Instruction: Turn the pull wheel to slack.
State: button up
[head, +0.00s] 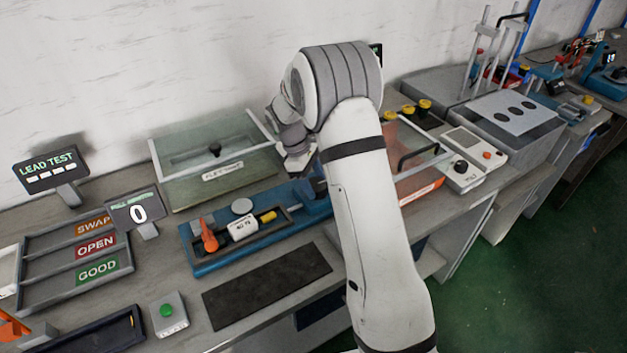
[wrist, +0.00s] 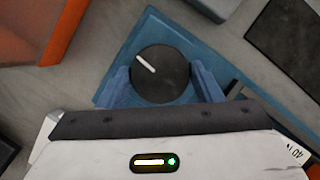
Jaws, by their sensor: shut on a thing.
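In the wrist view the pull wheel (wrist: 172,86) is a round black knob with a white pointer line aimed to the upper left. It sits at the end of the blue base (wrist: 150,30) of the pull fixture. My gripper (wrist: 162,72) has one blue finger on each side of the wheel and is shut on it. In the head view the blue fixture (head: 215,262) lies along the bench, with an orange clamp (head: 208,236) at its left end. My arm hides the wheel end there. The pull display (head: 137,212) reads 0.
A green-tinted lidded box (head: 225,185) stands behind the fixture, and an orange-edged clear guard (head: 420,190) stands right of my arm. A dark mat (head: 267,285) lies in front. A sorting tray (head: 75,262) marked SWAP, OPEN and GOOD is at the left.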

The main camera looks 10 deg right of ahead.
jog(key=n, duration=0.2)
jog(key=n+t, duration=0.2)
jog(key=n, duration=0.1)
jog(key=shift+s+n+h, duration=0.25)
jog(key=shift+n+h, duration=0.05)
jog(key=shift+h, duration=0.1)
jog(key=n+t+p, duration=0.1)
jog(key=n, duration=0.3)
jog(key=shift+s+t, duration=0.15)
jog(key=shift+t, duration=0.25)
jog(key=n+p, duration=0.1)
jog(key=n, duration=0.1)
jog(key=n+t+y+p, duration=0.1)
jog(key=n, duration=0.2)
jog(key=shift+s+t, duration=0.15)
jog(key=shift+t, duration=0.15)
jog(key=shift+d+n+t+y+p, duration=0.1)
jog(key=shift+n+t+y+p, duration=0.25)
jog(key=shift+n+p, duration=0.6)
jog(key=shift+d+n+t+y+p, duration=0.15)
jog(key=shift+n+y+p, duration=0.4)
jog(key=shift+n, duration=0.7)
jog(key=shift+a+f, duration=0.1)
jog(key=o, duration=1)
